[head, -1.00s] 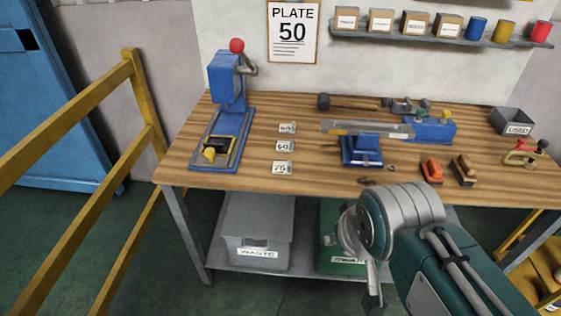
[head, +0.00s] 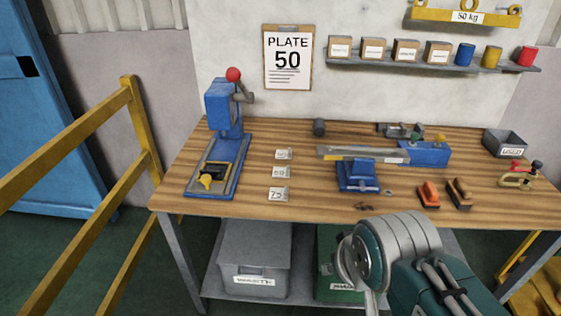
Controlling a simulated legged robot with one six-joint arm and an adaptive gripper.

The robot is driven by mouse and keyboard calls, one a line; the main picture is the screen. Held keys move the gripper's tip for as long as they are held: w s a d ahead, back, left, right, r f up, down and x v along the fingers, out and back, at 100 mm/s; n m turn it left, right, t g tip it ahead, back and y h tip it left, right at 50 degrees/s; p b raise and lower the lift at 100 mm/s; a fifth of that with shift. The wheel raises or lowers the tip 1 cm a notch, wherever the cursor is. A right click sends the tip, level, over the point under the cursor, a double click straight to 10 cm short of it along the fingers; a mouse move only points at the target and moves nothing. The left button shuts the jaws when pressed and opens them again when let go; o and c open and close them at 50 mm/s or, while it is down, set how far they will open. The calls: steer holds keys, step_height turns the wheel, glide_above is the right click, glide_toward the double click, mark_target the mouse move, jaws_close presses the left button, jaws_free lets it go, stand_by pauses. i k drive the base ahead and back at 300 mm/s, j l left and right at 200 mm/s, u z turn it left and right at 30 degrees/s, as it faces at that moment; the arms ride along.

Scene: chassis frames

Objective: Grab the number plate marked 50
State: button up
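Three small pale number plates lie in a column on the wooden bench. The front plate (head: 277,194) reads 75. The middle plate (head: 280,172) seems to read 60, though its digits are blurred. The back plate (head: 283,154) is too blurred to read surely. A wall sheet (head: 288,57) reads PLATE 50. My gripper (head: 371,302) is at the bottom edge, low in front of the bench and right of the plates, apart from them. Only a part of it shows, mostly hidden by my wrist and cut off by the frame, so its opening cannot be judged.
A blue press with a red knob (head: 221,115) stands left of the plates. A blue clamping fixture (head: 357,176) stands to their right. The bench (head: 235,201) is clear around the plates. A yellow rail (head: 142,125) runs at left; a grey waste bin (head: 252,262) sits below.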

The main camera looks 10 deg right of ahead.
mark_target(279, 153)
steer(key=i+j+z, duration=0.25)
steer(key=i, duration=0.3)
steer(key=i+j+z, duration=0.25)
steer(key=i+j, duration=0.2)
steer(key=i, duration=0.1)
